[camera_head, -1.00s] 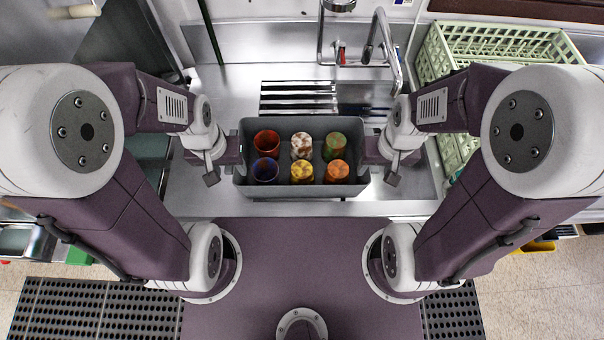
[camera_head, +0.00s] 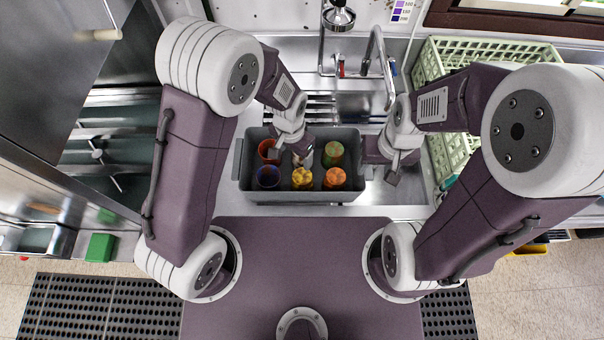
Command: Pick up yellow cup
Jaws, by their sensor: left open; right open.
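The yellow cup (camera_head: 302,178) stands in the front middle place of a grey bin (camera_head: 345,196) on the steel counter. My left gripper (camera_head: 291,150) is open over the back part of the bin, behind the yellow cup and apart from it as far as I can see. It partly hides the back middle white-brown cup (camera_head: 304,159). My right gripper (camera_head: 384,165) is open at the bin's right side, away from the yellow cup.
In the bin are also a red cup (camera_head: 267,150), a dark blue cup (camera_head: 268,177), a green cup (camera_head: 333,152) and an orange cup (camera_head: 335,178). A faucet (camera_head: 377,60) rises behind. A pale green crate (camera_head: 480,56) stands at the back right.

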